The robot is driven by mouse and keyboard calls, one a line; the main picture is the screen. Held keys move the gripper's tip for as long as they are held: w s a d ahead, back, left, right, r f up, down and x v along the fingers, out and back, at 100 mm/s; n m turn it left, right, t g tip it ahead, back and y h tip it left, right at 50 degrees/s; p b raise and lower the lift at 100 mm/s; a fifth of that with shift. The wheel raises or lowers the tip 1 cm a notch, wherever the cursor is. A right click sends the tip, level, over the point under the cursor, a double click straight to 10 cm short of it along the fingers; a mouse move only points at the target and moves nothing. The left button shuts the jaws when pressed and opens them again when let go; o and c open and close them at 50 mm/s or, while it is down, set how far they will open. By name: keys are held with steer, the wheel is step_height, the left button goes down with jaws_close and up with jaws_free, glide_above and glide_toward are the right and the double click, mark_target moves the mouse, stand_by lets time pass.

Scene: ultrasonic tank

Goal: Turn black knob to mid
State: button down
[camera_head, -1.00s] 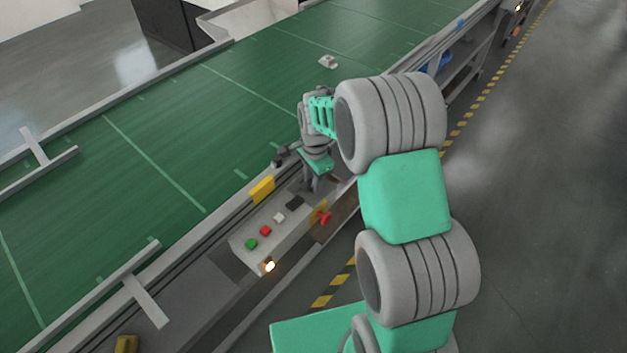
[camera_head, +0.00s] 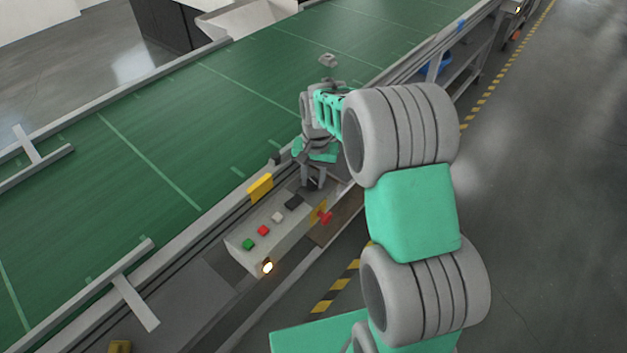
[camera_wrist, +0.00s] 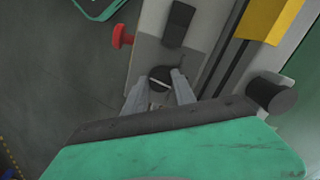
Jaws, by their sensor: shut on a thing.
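The black knob (camera_wrist: 160,74) is a round dark dial with a pale line across its face, on the grey control box (camera_wrist: 146,55). In the wrist view my gripper (camera_wrist: 160,87) has one finger on either side of it and is shut on it. In the head view my gripper (camera_head: 313,178) is at the far end of the control box (camera_head: 240,258), with the dark knob (camera_head: 313,184) partly hidden between and below the fingers. The dial's markings cannot be read.
A black rocker-like block (camera_wrist: 178,24) sits close to the knob. A red mushroom button (camera_head: 325,217) sticks out of the box's side. White, red (camera_head: 263,230) and green (camera_head: 248,244) buttons line the top. A yellow block (camera_head: 260,187) stands beside the green conveyor (camera_head: 150,140).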

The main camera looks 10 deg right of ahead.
mark_target(314, 180)
steer(key=shift+w+n, duration=0.1)
steer(key=shift+n, duration=1)
steer(key=shift+r+b, duration=0.1)
steer(key=shift+b, duration=0.2)
steer(key=c, duration=1)
jaws_free()
steer(key=shift+c, duration=0.2)
steer(key=r, duration=0.4)
steer(key=r+b, duration=0.1)
steer(key=r, duration=0.2)
steer(key=shift+d+r, duration=0.2)
steer(key=shift+r, duration=0.15)
